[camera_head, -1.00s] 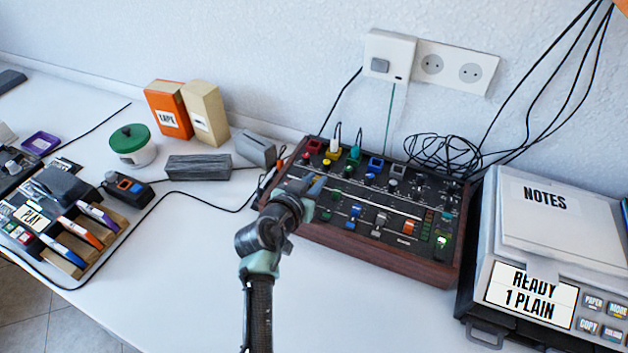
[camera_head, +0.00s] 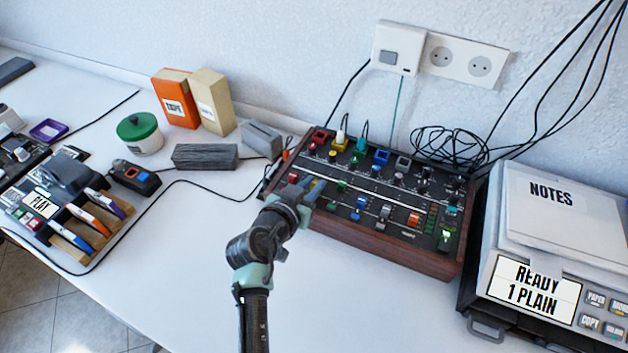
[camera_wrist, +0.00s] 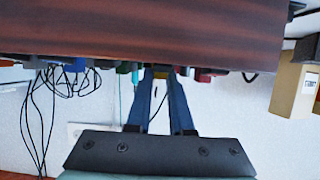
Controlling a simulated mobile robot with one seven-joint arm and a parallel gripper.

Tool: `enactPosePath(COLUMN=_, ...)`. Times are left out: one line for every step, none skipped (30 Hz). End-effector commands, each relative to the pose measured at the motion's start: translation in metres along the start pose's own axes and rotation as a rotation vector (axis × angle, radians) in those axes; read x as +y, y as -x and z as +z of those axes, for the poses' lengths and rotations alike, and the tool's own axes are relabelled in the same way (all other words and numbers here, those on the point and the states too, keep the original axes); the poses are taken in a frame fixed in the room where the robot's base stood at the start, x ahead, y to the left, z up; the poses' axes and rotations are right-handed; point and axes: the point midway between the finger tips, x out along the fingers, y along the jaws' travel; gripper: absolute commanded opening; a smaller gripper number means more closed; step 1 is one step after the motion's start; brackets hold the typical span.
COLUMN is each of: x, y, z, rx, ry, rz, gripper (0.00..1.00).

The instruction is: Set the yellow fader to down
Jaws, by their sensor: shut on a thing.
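The mixer (camera_head: 380,241) has a dark panel and a reddish wooden front, with coloured knobs along the back and a row of fader caps nearer the front. My gripper (camera_head: 315,186) reaches over its front left part, its blue fingers low at the panel. In the wrist view, my gripper (camera_wrist: 160,85) is shut on a small yellow cap, the yellow fader (camera_wrist: 160,73), between the fingertips. The fader is hidden behind my gripper in the head view, so its exact place in its slot cannot be told. A green fader cap (camera_head: 332,206) stands just right of the fingers.
A grey printer-like machine (camera_head: 533,300) stands close to the mixer's right. Black cables (camera_head: 445,148) lie coiled behind it. A grey block (camera_head: 205,156) and other devices stand left. The white table in front is clear.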

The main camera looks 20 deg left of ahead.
Motion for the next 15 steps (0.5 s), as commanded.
enactPosePath(x=0.0001, y=-0.0002, z=0.0009, rx=-0.003, ry=-0.001, rz=0.0, gripper=0.0)
enactPosePath(x=0.0001, y=-0.0002, z=0.0009, rx=-0.003, ry=-0.001, rz=0.0, gripper=0.0)
enactPosePath(x=0.0001, y=-0.0003, z=0.0009, rx=-0.003, ry=-0.001, rz=0.001, gripper=0.27)
enactPosePath(x=0.0002, y=-0.0003, z=0.0008, rx=-0.002, ry=-0.001, rz=0.001, gripper=0.32)
enactPosePath(x=0.0001, y=-0.0003, z=0.0007, rx=-0.002, ry=-0.001, rz=0.0, gripper=0.38)
enactPosePath(x=0.0001, y=-0.0003, z=0.0006, rx=-0.002, ry=-0.001, rz=0.0, gripper=0.45)
enactPosePath(x=0.0001, y=-0.0003, z=0.0005, rx=-0.002, ry=-0.001, rz=0.0, gripper=0.5)
enactPosePath(x=0.0001, y=-0.0003, z=0.0004, rx=-0.002, ry=-0.001, rz=0.0, gripper=0.5)
enactPosePath(x=0.0001, y=-0.0004, z=0.0003, rx=-0.001, ry=-0.001, rz=0.0, gripper=0.5)
enactPosePath(x=0.0001, y=-0.0004, z=0.0002, rx=-0.001, ry=-0.001, rz=0.0, gripper=0.5)
enactPosePath(x=0.0001, y=-0.0004, z=0.0001, rx=-0.001, ry=-0.001, rz=0.0, gripper=0.5)
enactPosePath(x=0.0001, y=-0.0004, z=0.0001, rx=-0.001, ry=-0.001, rz=0.0, gripper=0.5)
enactPosePath(x=0.0001, y=-0.0004, z=0.0, rx=-0.001, ry=-0.001, rz=0.0, gripper=0.5)
enactPosePath(x=0.0001, y=-0.0004, z=0.0, rx=-0.001, ry=-0.001, rz=0.0, gripper=0.5)
enactPosePath(x=0.0, y=-0.0002, z=-0.0001, rx=-0.001, ry=-0.001, rz=0.0, gripper=0.5)
